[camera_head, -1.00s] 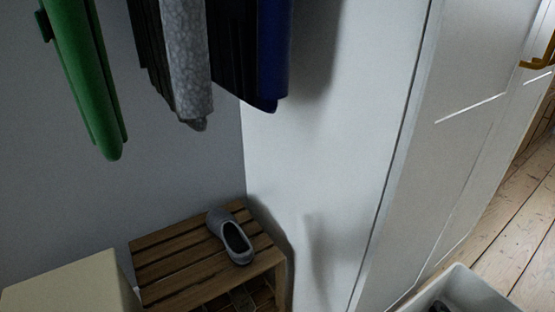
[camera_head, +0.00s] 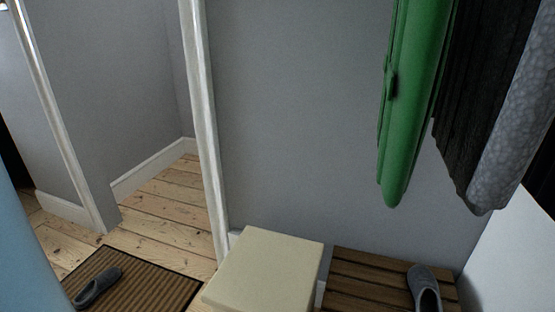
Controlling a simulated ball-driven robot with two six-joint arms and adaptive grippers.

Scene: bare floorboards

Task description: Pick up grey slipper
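A grey slipper (camera_head: 425,287) rests on the slatted wooden bench (camera_head: 362,272) at the lower right. Its open side faces up and its front end is cut off or close to the bottom edge of the view. A second grey slipper (camera_head: 98,287) lies on the brown striped doormat (camera_head: 150,285) at the lower left. Neither of my grippers is in the head view.
A cream box (camera_head: 266,268) stands left of the bench. A green garment (camera_head: 408,110) and grey and black garments (camera_head: 512,110) hang above the bench. A doorway with a white frame (camera_head: 205,130) opens onto bare floorboards (camera_head: 165,215).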

